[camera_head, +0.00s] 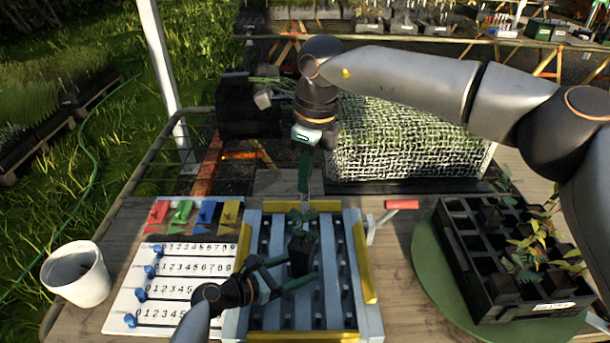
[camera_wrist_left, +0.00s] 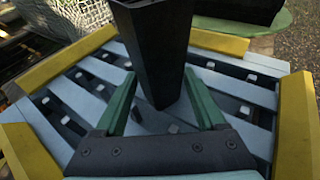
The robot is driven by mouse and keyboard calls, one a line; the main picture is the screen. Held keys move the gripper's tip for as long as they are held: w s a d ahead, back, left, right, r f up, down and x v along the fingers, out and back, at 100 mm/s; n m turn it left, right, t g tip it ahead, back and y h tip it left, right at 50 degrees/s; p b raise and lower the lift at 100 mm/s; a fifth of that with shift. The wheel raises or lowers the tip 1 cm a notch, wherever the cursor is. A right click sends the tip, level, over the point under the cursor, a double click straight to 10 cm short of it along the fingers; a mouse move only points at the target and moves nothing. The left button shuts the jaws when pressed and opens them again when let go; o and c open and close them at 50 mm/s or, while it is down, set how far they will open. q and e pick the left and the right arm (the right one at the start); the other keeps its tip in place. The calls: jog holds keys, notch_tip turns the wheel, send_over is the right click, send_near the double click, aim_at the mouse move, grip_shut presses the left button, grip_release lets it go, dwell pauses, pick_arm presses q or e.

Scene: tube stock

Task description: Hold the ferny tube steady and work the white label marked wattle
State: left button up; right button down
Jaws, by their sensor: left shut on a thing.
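A black tapered tube (camera_head: 302,256) with a ferny green top (camera_head: 300,222) stands upright in the slatted rack (camera_head: 254,262). My left gripper (camera_head: 300,276) has its green fingers on either side of the tube and is shut on it. In the left wrist view the tube (camera_wrist_left: 155,45) rises between the fingertips of that gripper (camera_wrist_left: 158,92). My right gripper (camera_head: 305,190) points down just above the ferny top. Its fingers are seen edge-on, and a thin pale strip (camera_head: 305,203) shows at their tips. I cannot read any writing on this strip.
A white number board (camera_head: 175,285) with blue sliders and coloured clips lies left of the rack, beside a white pot (camera_head: 76,275). A red-ended piece (camera_head: 402,204) lies right of the rack. A black cell tray (camera_head: 480,285) with seedlings sits on a green disc (camera_head: 432,280).

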aim_at(304, 214)
pick_arm(q)
jog(key=shift+c, duration=0.7)
pick_arm(e)
jog(key=shift+f, duration=1.5)
jog(key=shift+f, duration=0.4)
jog(key=shift+f, duration=2.6)
jog(key=shift+f, duration=0.25)
jog(key=c, duration=1)
grip_release()
